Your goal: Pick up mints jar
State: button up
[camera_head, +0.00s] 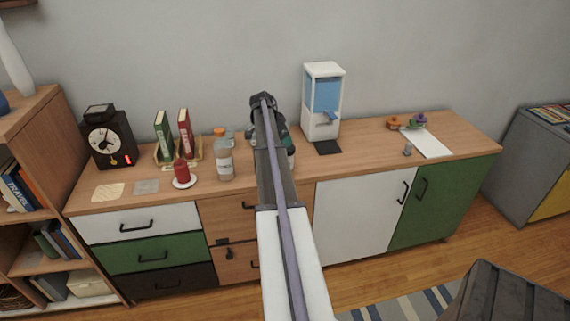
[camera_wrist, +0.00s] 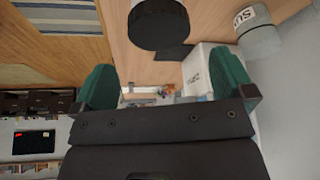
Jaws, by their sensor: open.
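My gripper (camera_wrist: 168,88) is open, with green fingers at either side of the wrist view and nothing between them. In the head view it (camera_head: 281,132) is mostly hidden behind my arm, above the middle of the counter. The wrist view looks upside down. A grey-white jar (camera_wrist: 258,40) with a partly readable label stands beyond the right finger, by the wall; I cannot tell if it is the mints jar. A dark round-ended object (camera_wrist: 158,27) is cut off at the top edge, outside the fingers. My arm blocks this part of the counter in the head view.
A white dispenser (camera_head: 322,96) with a blue window stands right of my gripper. An orange-capped bottle (camera_head: 223,157), a red candle (camera_head: 182,172), books (camera_head: 175,135) and a black clock (camera_head: 107,138) stand to the left. A white sheet (camera_head: 427,142) lies at the right.

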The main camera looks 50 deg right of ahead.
jog(key=b+x, duration=0.3)
jog(key=x, duration=0.1)
jog(key=shift+f, duration=0.3)
jog(key=b+x, duration=0.4)
jog(key=x, duration=0.1)
jog(key=shift+d+f+b, duration=0.1)
jog(key=shift+f+b, duration=0.1)
jog(key=shift+b, duration=0.2)
jog(key=shift+s+r, duration=0.1)
jog(key=shift+r, duration=0.15)
jog(key=c, duration=0.9)
